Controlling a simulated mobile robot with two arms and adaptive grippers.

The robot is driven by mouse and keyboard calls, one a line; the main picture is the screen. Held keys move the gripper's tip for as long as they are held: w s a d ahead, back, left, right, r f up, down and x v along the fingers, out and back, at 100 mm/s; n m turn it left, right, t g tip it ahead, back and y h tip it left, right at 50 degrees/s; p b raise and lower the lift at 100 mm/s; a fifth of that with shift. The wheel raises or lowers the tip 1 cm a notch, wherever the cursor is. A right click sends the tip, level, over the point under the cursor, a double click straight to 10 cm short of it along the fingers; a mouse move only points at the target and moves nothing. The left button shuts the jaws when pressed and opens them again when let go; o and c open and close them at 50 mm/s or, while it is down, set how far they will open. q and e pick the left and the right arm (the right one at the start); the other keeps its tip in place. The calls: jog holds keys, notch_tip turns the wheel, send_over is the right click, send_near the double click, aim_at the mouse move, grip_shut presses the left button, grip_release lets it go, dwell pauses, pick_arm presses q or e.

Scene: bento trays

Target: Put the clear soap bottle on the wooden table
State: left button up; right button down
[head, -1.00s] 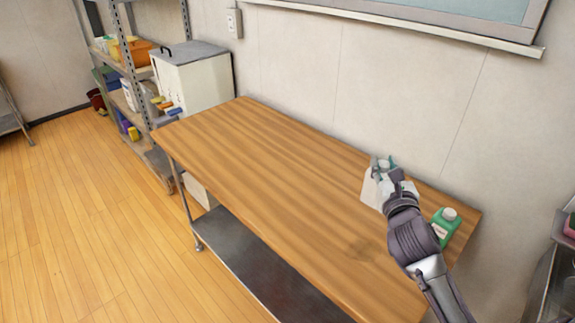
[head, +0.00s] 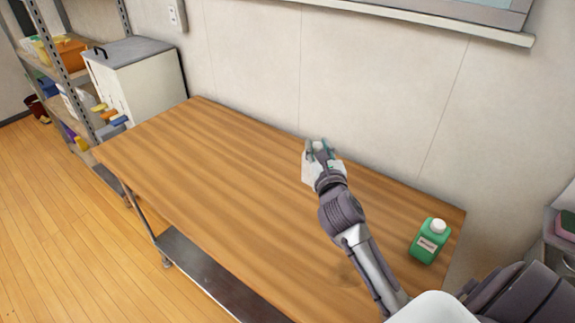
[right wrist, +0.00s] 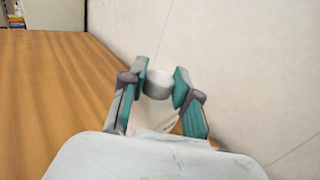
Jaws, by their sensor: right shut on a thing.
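The clear soap bottle (head: 307,172) is a whitish, see-through bottle at the back middle of the wooden table (head: 210,165), close to the wall. My right gripper (head: 320,149) is shut on its upper part. In the right wrist view the bottle's pale cap (right wrist: 158,84) sits between the fingers of my right gripper (right wrist: 160,88), with the body below it. The bottle looks upright. My gripper and arm hide part of it, and I cannot tell whether its base touches the table. My left gripper is not in view.
A green bottle with a white cap (head: 430,241) stands near the table's right end. The left half of the table is clear. A white cabinet (head: 137,82) and a metal shelf with containers (head: 70,75) stand beyond its left end. The wall runs along the back edge.

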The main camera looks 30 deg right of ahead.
jog(key=w+a+f+b, duration=0.1)
jog(key=w+a+f, duration=0.2)
jog(key=f, duration=0.5)
jog(key=shift+w+a, duration=0.15)
jog(key=shift+w, duration=0.75)
jog(key=c, duration=0.8)
grip_release()
jog(key=shift+c, duration=0.2)
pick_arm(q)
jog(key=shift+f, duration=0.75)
